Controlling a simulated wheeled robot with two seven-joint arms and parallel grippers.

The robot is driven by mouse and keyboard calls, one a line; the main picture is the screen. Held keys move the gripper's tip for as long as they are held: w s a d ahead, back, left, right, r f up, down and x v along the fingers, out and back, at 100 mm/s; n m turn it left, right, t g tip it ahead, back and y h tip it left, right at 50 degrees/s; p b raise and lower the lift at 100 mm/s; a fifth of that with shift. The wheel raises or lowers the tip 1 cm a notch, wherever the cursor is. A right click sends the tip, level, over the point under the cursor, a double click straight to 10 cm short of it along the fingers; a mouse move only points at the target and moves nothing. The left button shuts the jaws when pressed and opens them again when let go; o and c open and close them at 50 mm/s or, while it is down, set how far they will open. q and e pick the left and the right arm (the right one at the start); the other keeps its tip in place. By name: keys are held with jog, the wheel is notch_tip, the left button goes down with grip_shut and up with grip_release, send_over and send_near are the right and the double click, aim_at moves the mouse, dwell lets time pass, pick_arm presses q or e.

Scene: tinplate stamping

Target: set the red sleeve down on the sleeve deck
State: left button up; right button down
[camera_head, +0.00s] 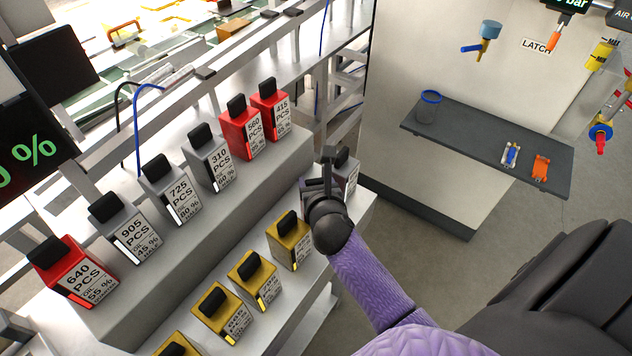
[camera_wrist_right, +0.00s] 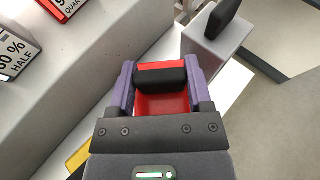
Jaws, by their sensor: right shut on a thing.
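My right gripper (camera_head: 326,172) is over the right end of the pale stepped sleeve deck (camera_head: 185,265). In the right wrist view its fingers (camera_wrist_right: 162,76) are shut on a red sleeve (camera_wrist_right: 163,106) with a black knob. In the head view the gripper hides this sleeve. I cannot tell whether it touches the deck. A silver sleeve (camera_head: 347,172) with a black knob stands just beyond the gripper; it also shows in the wrist view (camera_wrist_right: 206,45). My left gripper is not in view.
The upper step carries red sleeves (camera_head: 240,135) and silver sleeves (camera_head: 167,190). Several yellow sleeves (camera_head: 288,241) stand along the lower step, left of my gripper. A dark shelf (camera_head: 460,160) with a blue-rimmed cup (camera_head: 428,107) and small clips lies to the right, beyond open floor.

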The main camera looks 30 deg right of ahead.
grip_release()
jog(key=shift+r, duration=0.1)
jog(key=shift+s+a+r+p, duration=0.15)
jog(key=shift+s+r+p, duration=0.05)
jog(key=shift+s+p, duration=0.1)
jog(key=p+v, duration=0.2)
jog(key=v, duration=0.9)
jog(key=shift+s+p, duration=0.15)
jog(key=shift+p, duration=0.15)
jog(key=shift+a, duration=0.1)
